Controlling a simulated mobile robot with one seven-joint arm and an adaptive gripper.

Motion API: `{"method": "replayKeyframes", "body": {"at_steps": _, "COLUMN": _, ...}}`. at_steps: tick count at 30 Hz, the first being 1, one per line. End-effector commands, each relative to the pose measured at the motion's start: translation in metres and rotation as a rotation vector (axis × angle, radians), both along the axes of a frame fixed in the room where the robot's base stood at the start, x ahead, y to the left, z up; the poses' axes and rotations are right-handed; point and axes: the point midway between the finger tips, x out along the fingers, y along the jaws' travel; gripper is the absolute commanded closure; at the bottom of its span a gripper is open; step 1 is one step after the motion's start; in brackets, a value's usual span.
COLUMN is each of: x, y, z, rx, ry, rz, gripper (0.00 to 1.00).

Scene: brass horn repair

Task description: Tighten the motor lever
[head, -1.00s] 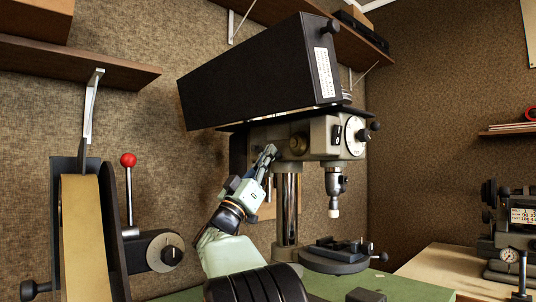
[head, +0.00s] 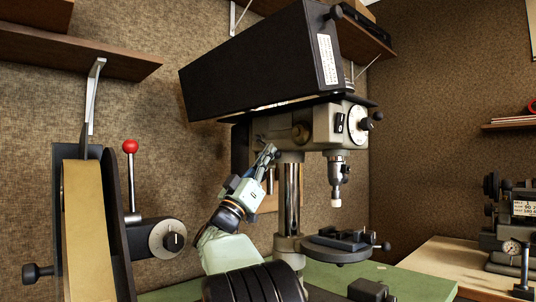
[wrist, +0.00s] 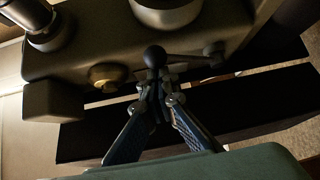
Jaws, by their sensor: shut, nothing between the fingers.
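The drill press (head: 255,70) stands in the middle of the head view, with a dark belt cover above its grey head. In the wrist view, a dark lever (wrist: 188,57) runs from a round hub (wrist: 214,52) to a black ball knob (wrist: 155,56); I take it for the motor lever. My gripper (head: 269,152) is beside the column, under the left part of the drill head. Its fingers (wrist: 158,92) are shut and empty, tips close beneath the ball in the wrist view. I cannot tell whether they touch it.
A belt sander (head: 85,225) with a red-knobbed lever (head: 130,147) stands at the left. The round drill table (head: 340,250) with a small vise is right of the column. Shelves (head: 75,55) hang on the wall. Another bench (head: 440,262) is at the right.

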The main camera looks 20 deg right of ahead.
Motion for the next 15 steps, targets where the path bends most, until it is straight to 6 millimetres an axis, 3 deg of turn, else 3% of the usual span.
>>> {"method": "replayKeyframes", "body": {"at_steps": 7, "x": -0.001, "y": 0.004, "z": -0.007, "rx": 0.002, "ry": 0.006, "rz": 0.001, "gripper": 1.0}}
{"method": "replayKeyframes", "body": {"at_steps": 15, "x": -0.015, "y": 0.03, "z": -0.036, "rx": 0.001, "ry": 0.004, "rz": 0.003, "gripper": 1.0}}
